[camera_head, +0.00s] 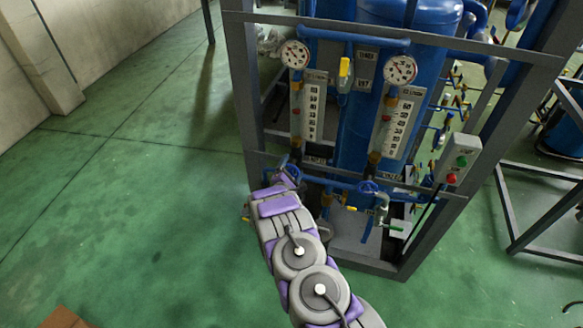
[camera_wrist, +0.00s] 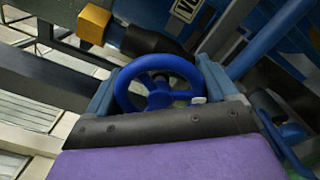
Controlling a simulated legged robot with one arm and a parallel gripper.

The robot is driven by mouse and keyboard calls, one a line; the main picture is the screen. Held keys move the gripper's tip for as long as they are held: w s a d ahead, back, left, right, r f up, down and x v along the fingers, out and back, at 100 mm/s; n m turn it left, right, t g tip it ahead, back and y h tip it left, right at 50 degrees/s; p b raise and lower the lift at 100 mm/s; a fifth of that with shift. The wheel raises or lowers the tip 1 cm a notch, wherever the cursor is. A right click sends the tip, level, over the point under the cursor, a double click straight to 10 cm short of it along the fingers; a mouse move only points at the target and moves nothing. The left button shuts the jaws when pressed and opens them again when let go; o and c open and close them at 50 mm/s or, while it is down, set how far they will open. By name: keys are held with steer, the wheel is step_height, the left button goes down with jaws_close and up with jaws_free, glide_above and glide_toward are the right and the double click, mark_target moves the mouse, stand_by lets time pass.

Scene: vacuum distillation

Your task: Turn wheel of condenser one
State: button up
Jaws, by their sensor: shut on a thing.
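A blue spoked hand wheel (camera_wrist: 160,90) fills the middle of the wrist view. The fingers of my gripper (camera_wrist: 157,84) stand on its left and right sides and are shut on its rim. In the head view my gripper (camera_head: 287,178) reaches the lower left of the metal frame, at the foot of the left flow meter (camera_head: 312,112). The wheel there is mostly hidden by my arm. A second blue wheel (camera_head: 367,187) sits to the right, under the right flow meter (camera_head: 404,124), apart from my gripper. Which wheel belongs to condenser one is not readable.
A dark metal frame (camera_head: 240,90) surrounds the blue vessels, with two round gauges (camera_head: 295,54) above. A box with green and red buttons (camera_head: 457,160) is on the right post. A yellow-handled valve (camera_head: 344,72) sits between the gauges. Green floor (camera_head: 130,190) is open at left.

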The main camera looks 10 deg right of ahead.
steer(key=shift+s+f+n, duration=0.15)
steer(key=shift+f+n, duration=0.15)
steer(key=shift+n, duration=0.2)
steer(key=o, duration=0.8)
steer(key=shift+a, duration=0.15)
steer(key=shift+o, duration=0.2)
steer(key=shift+r, duration=0.1)
steer(key=shift+r, duration=0.1)
steer(key=shift+s+a, duration=0.2)
steer(key=v, duration=1.6)
steer(key=shift+s+a+f, duration=0.2)
steer(key=shift+s+f, duration=0.05)
steer(key=shift+s, duration=0.05)
